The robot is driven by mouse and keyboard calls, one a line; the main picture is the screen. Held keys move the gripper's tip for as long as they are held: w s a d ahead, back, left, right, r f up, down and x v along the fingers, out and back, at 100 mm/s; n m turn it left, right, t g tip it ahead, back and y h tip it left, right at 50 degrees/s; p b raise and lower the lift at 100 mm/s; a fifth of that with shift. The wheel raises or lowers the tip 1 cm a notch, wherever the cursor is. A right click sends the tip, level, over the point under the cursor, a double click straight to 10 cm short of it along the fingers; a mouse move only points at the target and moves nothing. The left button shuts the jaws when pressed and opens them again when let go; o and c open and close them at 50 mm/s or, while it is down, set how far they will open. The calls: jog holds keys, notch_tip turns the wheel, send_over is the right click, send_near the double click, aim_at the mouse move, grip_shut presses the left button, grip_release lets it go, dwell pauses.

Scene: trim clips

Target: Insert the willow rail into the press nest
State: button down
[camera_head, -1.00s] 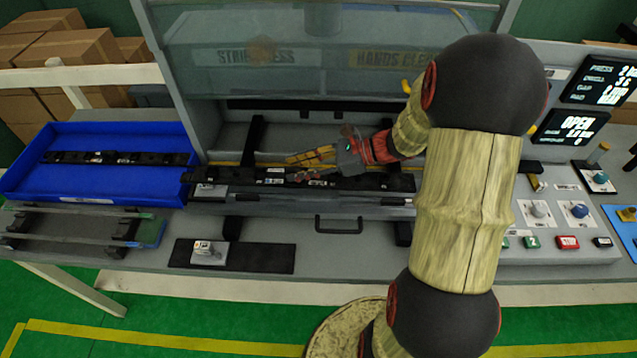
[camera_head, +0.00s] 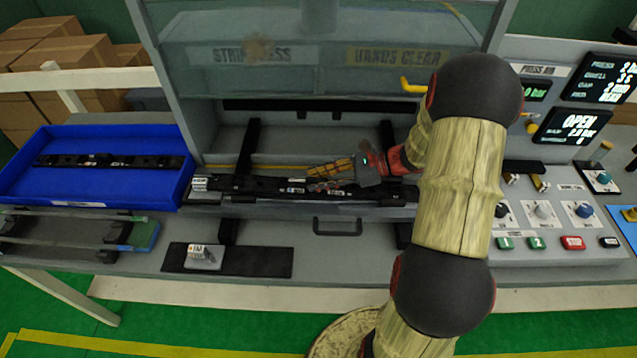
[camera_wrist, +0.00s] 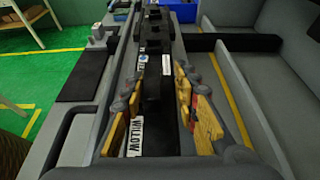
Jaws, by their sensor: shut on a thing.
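The willow rail, a long black bar (camera_head: 250,187) with small pale labels, lies lengthwise along the front of the press. It runs away from the camera in the wrist view (camera_wrist: 155,65), where a white WILLOW label shows close to the fingers. My gripper (camera_head: 322,178) is shut on the rail right of its middle, with a finger on each side in the wrist view (camera_wrist: 160,92). The press nest (camera_head: 265,200) is the grey front ledge under and along the rail. I cannot tell whether the rail is fully seated, as the contact underneath is hidden.
A blue tray (camera_head: 70,197) with another black rail (camera_head: 110,160) stands at left. A rack (camera_head: 60,235) lies before it. A small block (camera_head: 205,256) sits on a black mat. The clear press guard (camera_head: 320,75) is raised; the display (camera_head: 572,127) reads OPEN. Buttons are at right.

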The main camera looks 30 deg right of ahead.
jog(key=c, duration=1.3)
grip_release()
jog(key=shift+s+a+f, duration=0.2)
jog(key=shift+f, duration=0.5)
jog(key=shift+c, duration=0.2)
jog(key=shift+w+d+r, duration=0.1)
jog(key=shift+d+r, duration=0.1)
jog(key=p+v, duration=0.1)
jog(key=v, duration=0.4)
jog(key=p+v, duration=0.1)
jog(key=v, duration=0.5)
jog(key=shift+d+r+p, duration=0.15)
jog(key=shift+r+p, duration=0.15)
jog(key=shift+p, duration=0.1)
jog(key=shift+r+g, duration=0.25)
jog(key=shift+g, duration=0.05)
jog(key=s+a+r+n+h, duration=0.5)
jog(key=s+a+r+n, duration=0.2)
jog(key=a+n, duration=0.4)
jog(key=s+a+r+n+g+h, duration=0.1)
jog(key=s+a+r+n+h, duration=0.5)
jog(key=a+r+n, duration=0.3)
jog(key=shift+s+a+n+g, duration=0.3)
jog(key=shift+s+a+n, duration=0.2)
jog(key=shift+a+n, duration=1.5)
